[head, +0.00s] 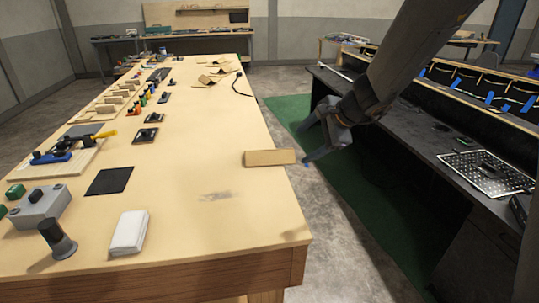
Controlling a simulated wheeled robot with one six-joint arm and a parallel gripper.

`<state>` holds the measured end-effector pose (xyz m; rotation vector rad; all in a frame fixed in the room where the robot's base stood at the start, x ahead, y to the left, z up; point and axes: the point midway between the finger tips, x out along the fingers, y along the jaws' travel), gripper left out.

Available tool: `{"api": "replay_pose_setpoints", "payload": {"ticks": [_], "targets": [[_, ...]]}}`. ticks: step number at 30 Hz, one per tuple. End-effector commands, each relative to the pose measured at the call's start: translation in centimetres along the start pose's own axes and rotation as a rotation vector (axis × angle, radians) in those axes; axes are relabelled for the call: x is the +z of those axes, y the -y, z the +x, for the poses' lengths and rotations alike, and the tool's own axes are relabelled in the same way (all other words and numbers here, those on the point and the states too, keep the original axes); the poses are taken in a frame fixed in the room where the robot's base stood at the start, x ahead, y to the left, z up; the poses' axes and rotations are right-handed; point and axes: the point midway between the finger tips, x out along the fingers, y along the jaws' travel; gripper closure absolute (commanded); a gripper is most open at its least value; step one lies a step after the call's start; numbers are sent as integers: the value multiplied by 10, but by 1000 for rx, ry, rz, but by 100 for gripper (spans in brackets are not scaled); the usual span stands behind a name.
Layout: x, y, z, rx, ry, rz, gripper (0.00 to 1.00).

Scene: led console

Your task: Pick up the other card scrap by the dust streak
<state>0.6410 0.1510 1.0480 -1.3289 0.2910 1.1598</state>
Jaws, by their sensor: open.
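A flat tan card scrap (270,157) lies at the right edge of the wooden table, and its right end appears to stick out past the edge. A faint grey dust streak (215,196) is on the tabletop, nearer and to the left of the scrap. My gripper (306,143) is open and empty, just right of the scrap, beyond the table edge. One finger with a blue tip points down near the scrap's right end. I cannot tell its exact gap to the scrap.
A folded white cloth (129,232), a black square (109,181) and a grey button box (40,207) are on the left of the wooden table (215,140). Small parts line its far left side. A dark workbench (430,150) stands at right, across a green floor mat (370,215).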

Motion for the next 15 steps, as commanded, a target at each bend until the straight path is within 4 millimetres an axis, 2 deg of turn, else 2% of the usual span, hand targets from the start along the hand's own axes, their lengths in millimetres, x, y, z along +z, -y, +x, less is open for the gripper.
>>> {"api": "replay_pose_setpoints", "payload": {"ticks": [4,15], "targets": [[0,4,13,-9,4,19,32],[-1,-3,49,-6,2,18,32]]}}
